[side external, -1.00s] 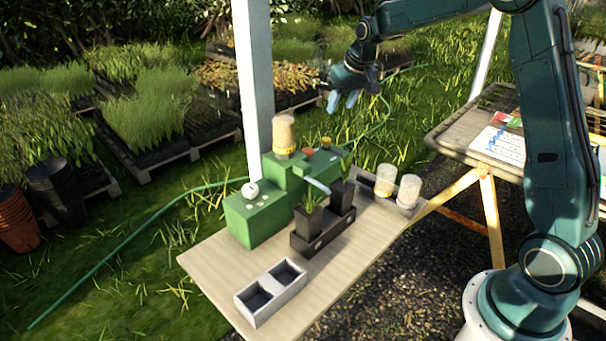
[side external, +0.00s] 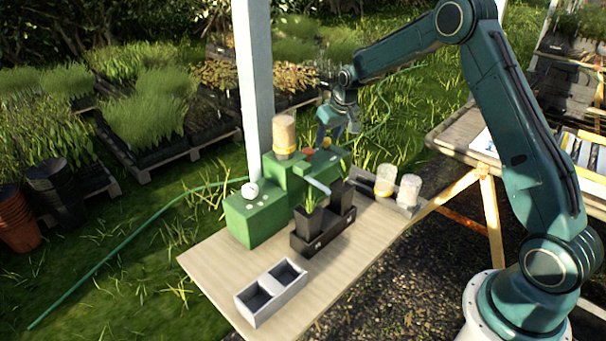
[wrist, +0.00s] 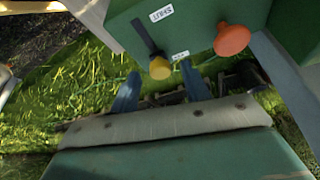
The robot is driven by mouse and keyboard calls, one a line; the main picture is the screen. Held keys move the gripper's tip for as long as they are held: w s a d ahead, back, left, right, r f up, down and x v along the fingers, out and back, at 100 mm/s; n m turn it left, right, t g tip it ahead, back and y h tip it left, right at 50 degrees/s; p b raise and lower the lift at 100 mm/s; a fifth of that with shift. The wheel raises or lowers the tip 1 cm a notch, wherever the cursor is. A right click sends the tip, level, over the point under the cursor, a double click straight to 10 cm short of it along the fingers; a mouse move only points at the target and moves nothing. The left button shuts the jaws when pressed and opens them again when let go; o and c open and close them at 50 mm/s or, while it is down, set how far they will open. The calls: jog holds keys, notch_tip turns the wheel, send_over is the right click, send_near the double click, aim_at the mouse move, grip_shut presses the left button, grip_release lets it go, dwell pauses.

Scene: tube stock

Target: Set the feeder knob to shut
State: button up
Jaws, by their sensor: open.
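The green feeder machine (side external: 262,213) stands on the table with a seed-filled jar (side external: 284,133) on top. A yellow knob (wrist: 160,68) at the end of a dark bar and an orange knob (wrist: 232,40) sit on its green block in the wrist view. They also show small in the side view. Two white labels (wrist: 161,13) are beside the dark bar; their lettering is too small to read surely. My gripper (wrist: 161,80) is open with blue fingers apart, the yellow knob appearing between and just beyond their tips. In the side view my gripper (side external: 338,134) is just above that block's back end; contact cannot be told.
A dark tray (side external: 317,246) with two potted seedlings stands in front of the machine. A grey two-compartment box (side external: 270,292) lies near the table's front edge. Two jars (side external: 385,180) stand at the right. A white post (side external: 256,80) rises behind the machine.

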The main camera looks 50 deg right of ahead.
jog(key=shift+w+f, duration=0.1)
jog(key=shift+f, duration=0.2)
grip_shut()
jog(key=shift+s, duration=2.45)
jog(key=shift+c, duration=1.2)
grip_release()
jog(key=shift+s, duration=0.15)
jog(key=shift+o, duration=1.2)
